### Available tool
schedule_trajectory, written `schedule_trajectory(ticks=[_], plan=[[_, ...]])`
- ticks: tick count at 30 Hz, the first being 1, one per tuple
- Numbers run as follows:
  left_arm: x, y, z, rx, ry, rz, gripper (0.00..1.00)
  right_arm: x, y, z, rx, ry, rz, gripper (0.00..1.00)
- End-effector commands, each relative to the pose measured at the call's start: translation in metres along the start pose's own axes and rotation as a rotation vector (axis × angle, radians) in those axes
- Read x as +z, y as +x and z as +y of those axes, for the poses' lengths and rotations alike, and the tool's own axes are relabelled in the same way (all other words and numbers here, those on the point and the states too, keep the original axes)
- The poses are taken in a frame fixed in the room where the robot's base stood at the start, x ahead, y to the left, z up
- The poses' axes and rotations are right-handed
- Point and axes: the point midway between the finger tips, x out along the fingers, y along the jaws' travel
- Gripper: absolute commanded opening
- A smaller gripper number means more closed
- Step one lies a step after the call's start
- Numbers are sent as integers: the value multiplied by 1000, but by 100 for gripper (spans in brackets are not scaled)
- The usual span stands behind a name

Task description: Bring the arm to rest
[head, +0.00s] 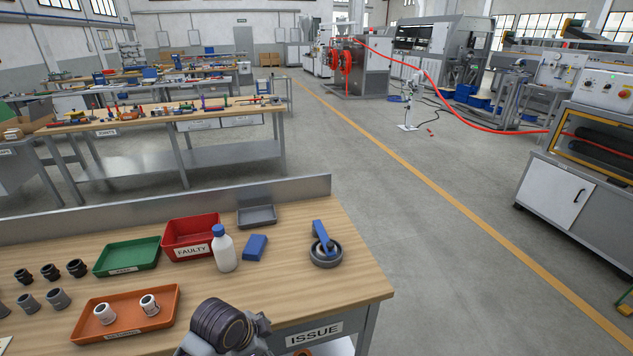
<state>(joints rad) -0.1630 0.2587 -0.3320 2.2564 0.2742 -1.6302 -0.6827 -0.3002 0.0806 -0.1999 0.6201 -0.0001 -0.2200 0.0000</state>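The task names only the arm. A dark, ribbed, rounded part with grey brackets (225,328) shows at the bottom edge, in front of the table's front edge. It looks like part of one of my arms, but I cannot tell which arm. The rest of both arms is out of the picture.
The wooden table (350,280) holds a green tray (127,256), a red FAULTY bin (190,236), an orange tray (125,315) with two pale fittings, a white bottle (223,250), a blue block (255,247) and a blue-handled round tool (325,247).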

Motion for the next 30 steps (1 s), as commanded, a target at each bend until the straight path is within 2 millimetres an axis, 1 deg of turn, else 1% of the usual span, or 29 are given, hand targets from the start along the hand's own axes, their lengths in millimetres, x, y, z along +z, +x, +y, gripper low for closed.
schedule_trajectory(ticks=[3, 15, 21, 30], plan=[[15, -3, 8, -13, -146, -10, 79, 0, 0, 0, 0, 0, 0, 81], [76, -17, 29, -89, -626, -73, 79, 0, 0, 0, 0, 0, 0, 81], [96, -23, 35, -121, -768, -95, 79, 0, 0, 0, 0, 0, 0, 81], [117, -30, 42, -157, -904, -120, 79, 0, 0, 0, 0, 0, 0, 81]])
